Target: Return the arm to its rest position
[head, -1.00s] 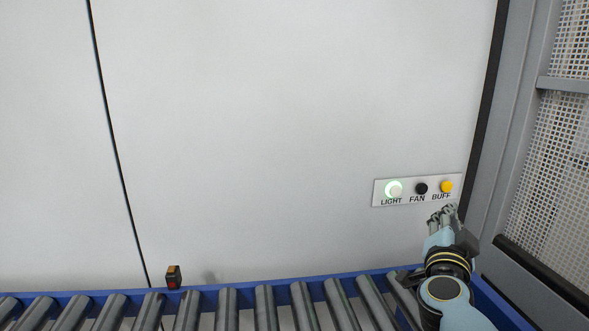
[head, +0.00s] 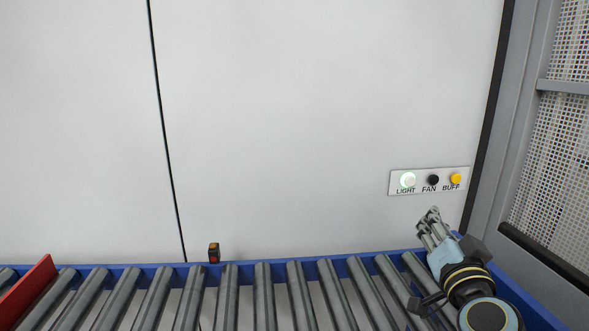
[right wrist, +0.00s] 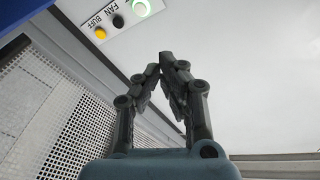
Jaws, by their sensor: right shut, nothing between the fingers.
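My right gripper (head: 432,222) is below the button panel (head: 429,181) in the head view, over the conveyor's blue back rail, apart from the panel. Its fingers are shut with nothing between them. They also show in the right wrist view (right wrist: 166,62), tips together. The panel has a white LIGHT button (head: 407,180) with a lit green ring, a black FAN button (head: 433,180) and a yellow BUFF button (head: 456,178). My left gripper is not in view.
A roller conveyor with a blue rail (head: 330,267) runs along the bottom. A small dark sensor box (head: 214,253) stands at its back edge. A red bar (head: 28,288) lies at the far left. A mesh-panelled grey frame (head: 510,130) stands at the right.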

